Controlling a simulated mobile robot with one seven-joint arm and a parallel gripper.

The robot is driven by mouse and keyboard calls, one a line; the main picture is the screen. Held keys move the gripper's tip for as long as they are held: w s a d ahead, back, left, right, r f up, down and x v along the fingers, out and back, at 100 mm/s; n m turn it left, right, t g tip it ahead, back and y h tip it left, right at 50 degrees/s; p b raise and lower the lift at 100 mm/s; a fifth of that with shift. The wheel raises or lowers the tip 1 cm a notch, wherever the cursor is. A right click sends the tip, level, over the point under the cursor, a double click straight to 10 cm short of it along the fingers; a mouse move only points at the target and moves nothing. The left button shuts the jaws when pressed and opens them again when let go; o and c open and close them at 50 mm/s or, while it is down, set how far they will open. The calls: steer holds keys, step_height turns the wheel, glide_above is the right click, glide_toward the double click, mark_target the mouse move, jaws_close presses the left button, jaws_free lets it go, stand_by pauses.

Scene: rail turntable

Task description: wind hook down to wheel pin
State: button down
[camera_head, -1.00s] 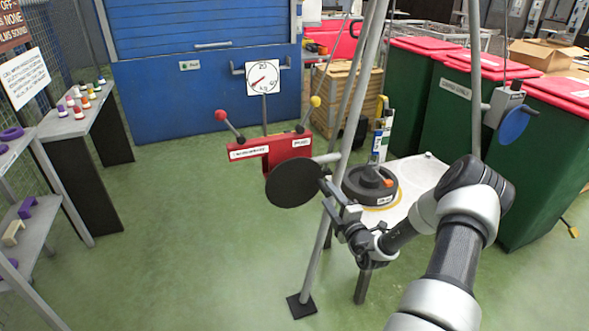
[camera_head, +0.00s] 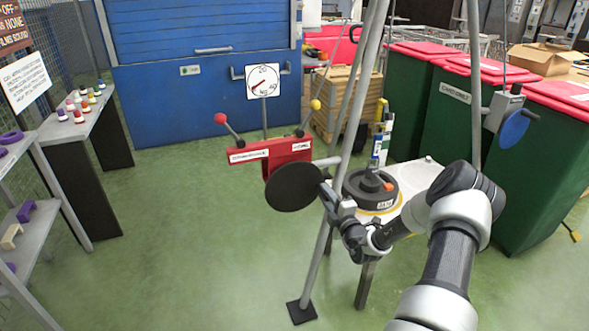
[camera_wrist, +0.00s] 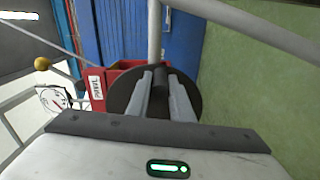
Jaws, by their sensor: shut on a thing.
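My gripper (camera_head: 334,196) is shut on the crank handle (camera_wrist: 160,78) of a dark round winch disc (camera_head: 293,187). In the wrist view both fingers lie along the handle, with the disc (camera_wrist: 190,99) behind them. The disc is mounted on a leg of the metal tripod frame (camera_head: 340,140). A dark wheel (camera_head: 362,190) with a small orange part (camera_head: 388,186) lies on a pale stand behind that leg. A slim upright column with yellow, white and blue parts (camera_head: 378,148) shows just above the wheel. I cannot clearly make out the hook or the pin.
A second winch with a blue disc (camera_head: 514,127) is on the right leg. Green bins (camera_head: 545,165) stand at right.

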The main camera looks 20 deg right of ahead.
steer(key=shift+r+n+p, duration=0.95)
steer(key=shift+r+n, duration=0.05)
steer(key=shift+n, duration=0.2)
steer(key=shift+r, duration=0.1)
steer(key=shift+r, duration=0.2)
steer(key=shift+w+a+r+n+p, duration=0.1)
steer(key=shift+r+n+p, duration=0.3)
steer(key=shift+n, duration=0.2)
steer(key=shift+a+r+n+p, duration=0.1)
steer(key=shift+r+n+p, duration=0.2)
steer(key=shift+n+p, duration=0.25)
steer(key=shift+r, duration=0.15)
steer(key=shift+a+r+n+p, duration=0.2)
steer(key=shift+r+n+p, duration=0.3)
steer(key=shift+n, duration=0.25)
steer(key=shift+a+r+n, duration=0.2)
steer(key=shift+r+n, duration=0.05)
steer(key=shift+n, duration=0.25)
steer(key=shift+r+p, duration=0.1)
steer(key=shift+p, duration=0.2)
steer(key=shift+a+r+n+p, duration=0.55)
steer(key=shift+r+n+p, duration=0.1)
steer(key=shift+n, duration=0.65)
